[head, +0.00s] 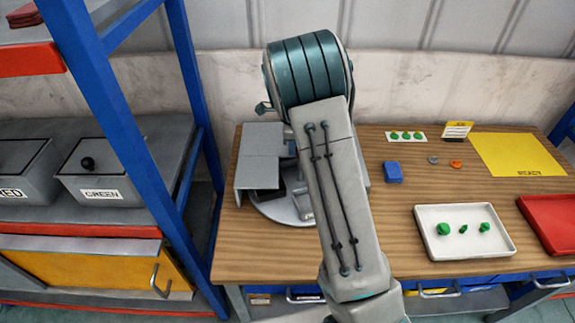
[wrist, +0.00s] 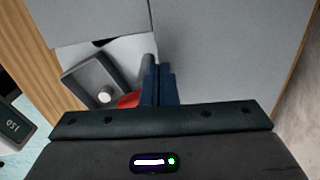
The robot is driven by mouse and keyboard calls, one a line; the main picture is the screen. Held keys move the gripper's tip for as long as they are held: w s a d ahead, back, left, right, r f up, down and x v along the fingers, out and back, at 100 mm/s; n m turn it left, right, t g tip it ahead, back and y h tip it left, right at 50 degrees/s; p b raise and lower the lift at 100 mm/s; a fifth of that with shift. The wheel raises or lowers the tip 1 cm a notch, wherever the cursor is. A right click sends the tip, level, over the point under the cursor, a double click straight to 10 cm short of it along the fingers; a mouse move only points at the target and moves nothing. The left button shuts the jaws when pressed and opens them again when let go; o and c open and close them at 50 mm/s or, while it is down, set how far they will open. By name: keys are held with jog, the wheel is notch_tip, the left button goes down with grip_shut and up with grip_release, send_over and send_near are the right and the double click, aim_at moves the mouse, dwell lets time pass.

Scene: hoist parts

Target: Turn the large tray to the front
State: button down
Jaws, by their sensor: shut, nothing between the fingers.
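My gripper (wrist: 159,72) shows in the wrist view with its two dark blue fingers together and nothing held. In the head view my arm hides it. Just ahead of the fingers are a grey upright post and large flat grey panels (wrist: 230,60). In the head view grey panels (head: 262,138) form a boxy cover above a round grey base (head: 285,210) on the wooden table, partly behind my arm. A small grey tray (wrist: 92,78) with a pale round piece and a red part (wrist: 130,99) lie left of the fingers. I cannot tell which part is the large tray.
A white tray (head: 430,244) with green parts stands at the table's right, beside a red tray (head: 555,222). A blue block (head: 393,172) and a yellow mat (head: 515,152) lie behind. A blue-posted shelf (head: 120,125) with grey bins stands close on the left.

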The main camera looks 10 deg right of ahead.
jog(key=shift+w+d+r+m+p, duration=0.1)
jog(key=shift+d+m+p, duration=0.15)
jog(key=shift+m, duration=0.35)
jog(key=shift+w+d+m+p, duration=0.15)
jog(key=shift+m+p, duration=0.15)
jog(key=shift+m, duration=0.3)
jog(key=shift+a, duration=0.45)
jog(key=shift+r+p, duration=2.2)
jog(key=shift+r, duration=0.75)
